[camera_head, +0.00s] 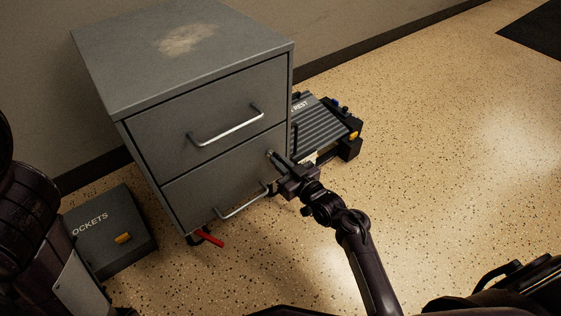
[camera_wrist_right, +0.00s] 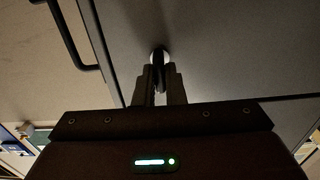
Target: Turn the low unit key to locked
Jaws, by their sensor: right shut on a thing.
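The low unit (camera_head: 180,70) is a grey two-drawer cabinet against the wall. Its lock is on the lower drawer front (camera_head: 215,180), near the upper right corner. My right gripper (camera_head: 276,160) reaches this lock, its fingers pointing at the drawer front. In the right wrist view the fingers (camera_wrist_right: 158,85) are closed around the key (camera_wrist_right: 158,68), in front of the round silver lock (camera_wrist_right: 160,54). Most of the key is hidden between the fingers, and I cannot tell its exact angle. My left gripper does not show; only part of my left arm is at the left edge.
The upper handle (camera_head: 228,128) and lower handle (camera_head: 243,203) stick out from the drawers. A red lever (camera_head: 209,237) is at the cabinet's foot. A dark box (camera_head: 105,232) lies left, a ribbed foot rest (camera_head: 325,122) right.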

